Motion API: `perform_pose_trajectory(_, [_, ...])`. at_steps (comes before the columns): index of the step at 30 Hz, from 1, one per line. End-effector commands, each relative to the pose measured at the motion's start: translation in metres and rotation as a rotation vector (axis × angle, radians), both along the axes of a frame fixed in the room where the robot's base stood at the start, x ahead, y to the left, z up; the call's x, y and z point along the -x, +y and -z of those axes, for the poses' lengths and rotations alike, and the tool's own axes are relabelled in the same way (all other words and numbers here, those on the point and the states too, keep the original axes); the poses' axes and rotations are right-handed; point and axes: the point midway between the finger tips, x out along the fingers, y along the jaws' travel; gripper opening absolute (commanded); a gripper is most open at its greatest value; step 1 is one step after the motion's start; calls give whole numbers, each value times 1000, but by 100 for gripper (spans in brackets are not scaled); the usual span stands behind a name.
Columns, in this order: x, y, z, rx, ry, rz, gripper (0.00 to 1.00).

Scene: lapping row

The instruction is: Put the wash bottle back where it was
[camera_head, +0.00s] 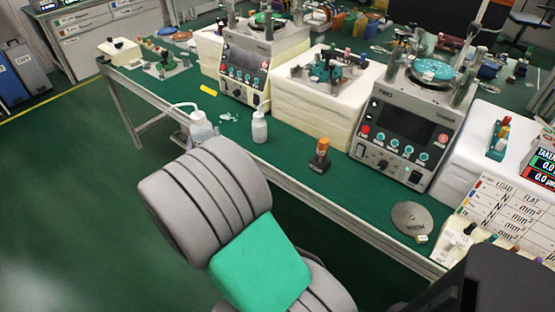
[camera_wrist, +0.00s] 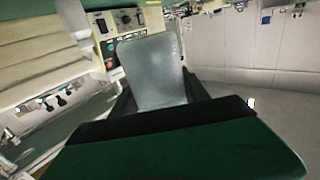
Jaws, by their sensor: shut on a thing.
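The wash bottle (camera_head: 200,129) is a pale, translucent bottle with a bent spout. In the head view it shows at the front edge of the green-topped table (camera_head: 285,165), just beyond my arm. I cannot tell whether its base touches the table. In the wrist view the bottle (camera_wrist: 150,72) stands between the two dark fingers of my gripper (camera_wrist: 160,95), which is shut on it. In the head view my arm hides most of the gripper.
A second white bottle (camera_head: 259,127) stands on the table right of the wash bottle. An orange-topped item (camera_head: 320,155) and a grey disc (camera_head: 412,218) lie further right. Lapping machines (camera_head: 405,125) and white blocks (camera_head: 322,100) line the table behind. Green floor is open at left.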

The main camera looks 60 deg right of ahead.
Motion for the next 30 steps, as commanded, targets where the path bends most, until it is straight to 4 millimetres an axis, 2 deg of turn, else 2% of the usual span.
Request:
perform_pose_trajectory(1, [22, -27, 10, 2, -3, 101, 0])
perform_pose_trajectory(3, [58, -61, 9, 2, -5, 247, 0])
perform_pose_trajectory(6, [108, -95, 4, 1, -8, 435, 0])
perform_pose_trajectory(9, [150, -115, -2, 2, -7, 582, 0])
perform_pose_trajectory(12, [178, -124, -8, 3, -5, 674, 0])
perform_pose_trajectory(15, [189, -130, -10, 1, -4, 715, 0])
perform_pose_trajectory(17, [188, -138, -7, 1, 1, 722, 0])
perform_pose_trajectory(20, [182, -162, 4, 0, 3, 723, 0])
perform_pose_trajectory(26, [165, -217, 30, 0, 1, 720, 0])
perform_pose_trajectory(27, [161, -224, 43, -1, 5, 718, 0])
perform_pose_trajectory(30, [156, -241, 64, 1, 3, 716, 0])
